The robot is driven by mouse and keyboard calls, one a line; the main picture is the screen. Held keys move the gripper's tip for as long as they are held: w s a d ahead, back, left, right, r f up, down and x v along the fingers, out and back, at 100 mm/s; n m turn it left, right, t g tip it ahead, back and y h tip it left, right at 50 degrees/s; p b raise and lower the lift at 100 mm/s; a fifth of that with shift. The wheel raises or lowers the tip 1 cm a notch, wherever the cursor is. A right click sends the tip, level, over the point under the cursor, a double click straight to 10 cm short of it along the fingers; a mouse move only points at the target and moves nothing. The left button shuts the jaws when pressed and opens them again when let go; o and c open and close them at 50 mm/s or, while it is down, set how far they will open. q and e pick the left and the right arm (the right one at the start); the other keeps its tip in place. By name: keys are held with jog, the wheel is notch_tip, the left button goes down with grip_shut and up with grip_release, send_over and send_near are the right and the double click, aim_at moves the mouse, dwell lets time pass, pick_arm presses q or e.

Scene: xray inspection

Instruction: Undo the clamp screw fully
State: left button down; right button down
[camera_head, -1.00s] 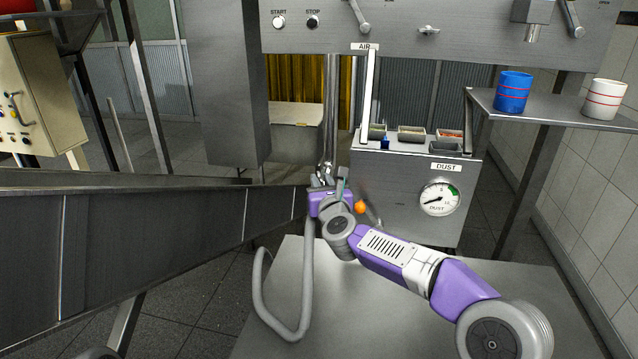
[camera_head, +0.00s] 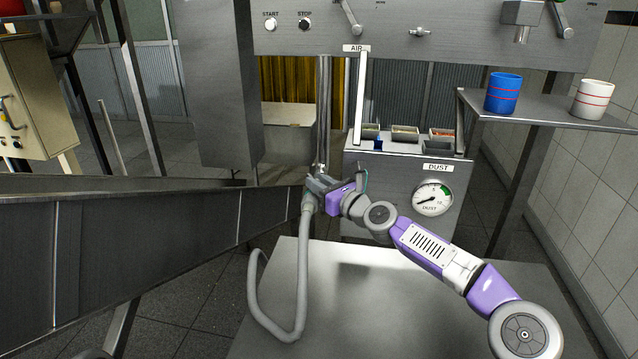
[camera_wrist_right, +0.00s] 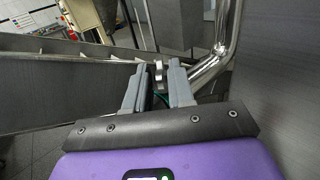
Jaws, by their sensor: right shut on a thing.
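My right gripper (camera_head: 318,184) is at the lower end of the shiny metal pipe (camera_head: 322,115), by the top of the grey hose (camera_head: 303,265). In the right wrist view its two grey fingers (camera_wrist_right: 157,82) are close around a small pale metal piece (camera_wrist_right: 158,70), which looks like the clamp screw. The shiny pipe also shows there (camera_wrist_right: 218,60), just right of the fingers. The clamp itself is mostly hidden by the gripper in the head view. My left gripper is not in view.
A dark sloping chute (camera_head: 150,240) ends left of the gripper. A dust box with a gauge (camera_head: 432,197) stands to the right. A bare metal table (camera_head: 400,315) lies below. A blue cup (camera_head: 503,92) and white cup (camera_head: 593,99) stand on a shelf.

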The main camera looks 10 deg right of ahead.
dwell(0.3)
jog(key=c, duration=1.2)
grip_release()
jog(key=shift+c, duration=0.2)
jog(key=v, duration=0.7)
jog(key=shift+s, duration=0.25)
jog(key=shift+d, duration=0.1)
